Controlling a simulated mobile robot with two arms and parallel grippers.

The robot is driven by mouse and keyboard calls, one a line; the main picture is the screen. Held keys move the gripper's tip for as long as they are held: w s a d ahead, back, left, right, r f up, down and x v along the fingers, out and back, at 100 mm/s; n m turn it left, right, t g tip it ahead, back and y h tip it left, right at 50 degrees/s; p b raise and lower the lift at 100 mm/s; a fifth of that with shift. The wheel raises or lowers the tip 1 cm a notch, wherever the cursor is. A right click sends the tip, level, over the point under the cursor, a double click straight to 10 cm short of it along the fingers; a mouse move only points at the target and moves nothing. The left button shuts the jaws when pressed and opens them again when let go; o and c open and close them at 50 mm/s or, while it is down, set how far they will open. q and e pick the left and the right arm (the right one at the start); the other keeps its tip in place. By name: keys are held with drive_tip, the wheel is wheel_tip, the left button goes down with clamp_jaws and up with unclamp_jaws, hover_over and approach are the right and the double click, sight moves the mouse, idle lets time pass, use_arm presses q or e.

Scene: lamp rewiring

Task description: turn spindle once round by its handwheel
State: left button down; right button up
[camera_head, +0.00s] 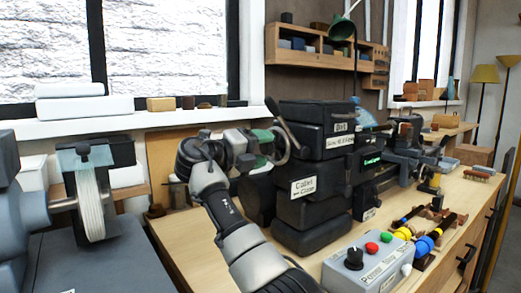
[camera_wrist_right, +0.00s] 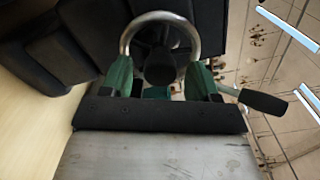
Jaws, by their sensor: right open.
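The handwheel (camera_head: 282,146) is a pale metal ring on the left side of a dark stacked machine (camera_head: 318,150). In the right wrist view the handwheel's rim (camera_wrist_right: 160,17) arches over a round black hub (camera_wrist_right: 159,66). Its dark crank handle (camera_wrist_right: 264,102) sticks out to the right there. My right gripper (camera_head: 268,143) is at the wheel; its green fingers (camera_wrist_right: 160,85) stand apart, one near each side of the rim. I cannot tell whether they touch it. The spindle behind the hub is hidden. My left gripper is not in view.
A grey control box (camera_head: 367,262) with a knob and coloured buttons stands in front of the machine. Coloured rods and parts (camera_head: 425,232) lie to its right. A white cord skein (camera_head: 90,205) hangs at the left. Some bare bench (camera_head: 170,235) shows left of my right arm.

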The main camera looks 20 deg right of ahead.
drive_tip(key=v, duration=1)
drive_tip(key=shift+a, duration=0.35)
drive_tip(key=shift+s, duration=0.15)
